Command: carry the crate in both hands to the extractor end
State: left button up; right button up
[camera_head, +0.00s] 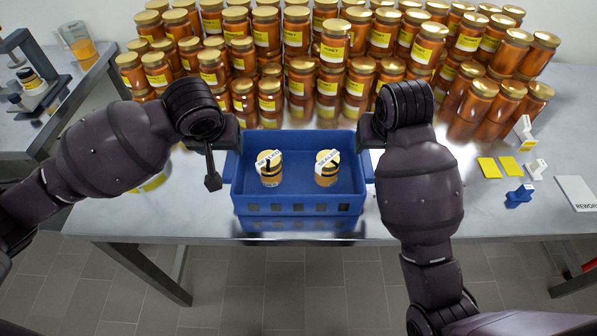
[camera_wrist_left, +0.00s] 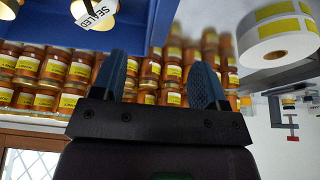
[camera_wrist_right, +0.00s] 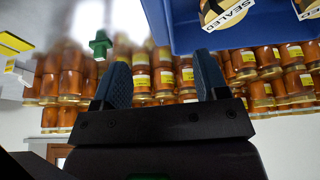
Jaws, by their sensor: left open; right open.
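The blue crate (camera_head: 299,208) stands on the table near its front edge, centred between my arms. It holds two small honey jars with white "SEALED" strips, the left jar (camera_head: 270,170) and the right jar (camera_head: 327,168). My left gripper (camera_head: 236,144) is at the crate's left side, open and empty. My right gripper (camera_head: 364,143) is at its right side, also open and empty. Crate walls show beside the fingers in the left wrist view (camera_wrist_left: 147,22) and right wrist view (camera_wrist_right: 183,25). Nothing shows between either pair of fingers. Whether the fingers touch the crate cannot be told.
Several rows of honey jars (camera_head: 300,75) fill the table behind the crate. Yellow pads (camera_head: 489,168), a blue piece (camera_head: 519,196) and a "REWORK" plate (camera_head: 577,192) lie at right. A label roll (camera_wrist_left: 275,38) is beyond my left gripper. A side table (camera_head: 60,112) stands left.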

aim_at(232, 160)
pick_arm(q)
jog(key=shift+f, duration=0.15)
pick_arm(e)
jog(key=shift+f, duration=0.15)
pick_arm(q)
jog(key=x, duration=1)
jog(key=shift+w+f, duration=0.2)
pick_arm(e)
jog(key=x, duration=1)
jog(key=shift+w+f, duration=0.2)
pick_arm(q)
jog(key=shift+c, duration=0.3)
pick_arm(e)
jog(key=shift+c, duration=0.3)
pick_arm(q)
grip_shut()
pick_arm(e)
grip_shut()
